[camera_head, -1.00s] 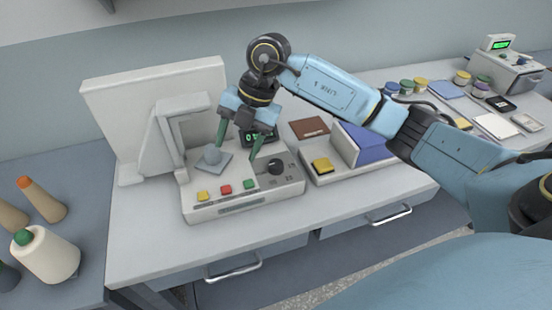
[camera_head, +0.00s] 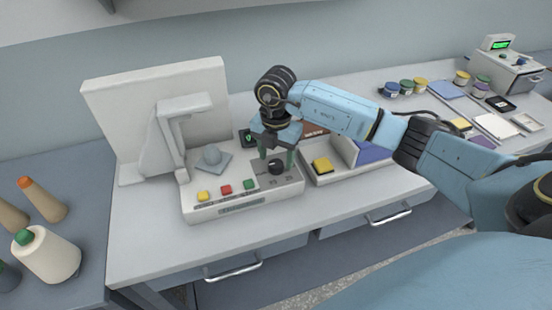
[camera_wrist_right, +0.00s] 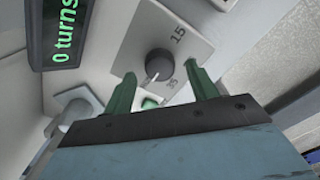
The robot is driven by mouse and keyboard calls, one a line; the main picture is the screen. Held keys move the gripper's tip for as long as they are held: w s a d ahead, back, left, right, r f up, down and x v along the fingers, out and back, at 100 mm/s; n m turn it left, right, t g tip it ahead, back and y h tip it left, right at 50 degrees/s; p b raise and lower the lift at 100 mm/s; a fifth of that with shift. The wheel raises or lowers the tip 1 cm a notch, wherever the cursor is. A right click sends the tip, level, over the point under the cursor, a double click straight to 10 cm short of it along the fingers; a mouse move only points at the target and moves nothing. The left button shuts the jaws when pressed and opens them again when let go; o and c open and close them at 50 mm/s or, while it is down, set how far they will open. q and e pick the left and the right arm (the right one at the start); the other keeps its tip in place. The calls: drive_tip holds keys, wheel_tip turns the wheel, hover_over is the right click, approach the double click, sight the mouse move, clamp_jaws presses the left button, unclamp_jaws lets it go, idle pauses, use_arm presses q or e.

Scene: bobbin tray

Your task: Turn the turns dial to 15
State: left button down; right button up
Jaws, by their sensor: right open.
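The turns dial (camera_head: 276,167) is a black round knob on the right part of the winding machine's panel. In the right wrist view the dial (camera_wrist_right: 159,65) has a white pointer mark aimed at its lower left, away from the printed 15 (camera_wrist_right: 178,35); a 35 (camera_wrist_right: 171,84) is printed below it. The display (camera_wrist_right: 62,32) reads "0 turns". My right gripper (camera_head: 277,155) is open over the dial, its green fingertips (camera_wrist_right: 165,82) spread to either side of it, with no clear contact. My left gripper is not in view.
The machine (camera_head: 240,207) carries yellow, red and green buttons at the front and a grey post (camera_head: 212,155) on its left. A tray (camera_head: 345,166) with yellow and blue parts stands close on the right. Thread cones (camera_head: 45,254) stand on the left table.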

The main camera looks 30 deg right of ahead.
drive_tip(key=shift+f, duration=0.85)
drive_tip(key=shift+c, duration=0.4)
drive_tip(key=c, duration=0.9)
